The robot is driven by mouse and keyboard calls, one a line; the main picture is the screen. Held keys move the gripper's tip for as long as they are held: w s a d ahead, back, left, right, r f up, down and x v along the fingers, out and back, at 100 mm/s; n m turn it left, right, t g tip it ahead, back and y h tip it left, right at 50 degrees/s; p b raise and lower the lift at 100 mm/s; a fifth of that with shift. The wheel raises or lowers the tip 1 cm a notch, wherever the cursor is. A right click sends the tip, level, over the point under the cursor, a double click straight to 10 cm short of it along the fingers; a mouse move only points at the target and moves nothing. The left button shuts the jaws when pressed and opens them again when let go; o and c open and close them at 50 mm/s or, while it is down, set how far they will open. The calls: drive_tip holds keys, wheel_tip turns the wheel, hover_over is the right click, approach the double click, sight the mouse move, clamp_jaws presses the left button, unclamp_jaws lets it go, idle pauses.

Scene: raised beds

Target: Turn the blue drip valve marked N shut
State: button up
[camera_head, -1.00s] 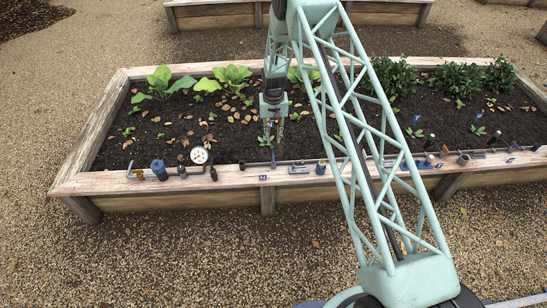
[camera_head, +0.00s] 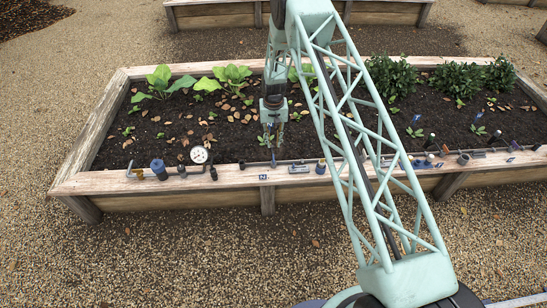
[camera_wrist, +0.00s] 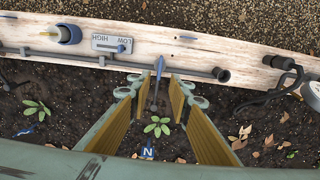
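The blue valve lever (camera_wrist: 159,66) lies across the grey pipe, roughly in line with a dark branch that runs into the soil. In the head view it is a small blue piece (camera_head: 273,159) at the bed's front edge. A blue tag marked N (camera_wrist: 147,153) stands in the soil by a small seedling (camera_wrist: 157,127). My gripper (camera_wrist: 153,92) is open and empty, its two fingers spread on either side of the branch and seedling. The lever appears just beyond the fingertips, apart from them. In the head view my gripper (camera_head: 272,130) hangs over the soil behind the valve.
The grey pipe (camera_wrist: 205,71) runs along the rim. Leafy plants (camera_head: 160,80) grow farther back.

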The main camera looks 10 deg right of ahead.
drive_tip(key=shift+f+b, duration=0.6)
drive_tip(key=shift+f, duration=5)
drive_tip(key=shift+c, duration=0.5)
clamp_jaws()
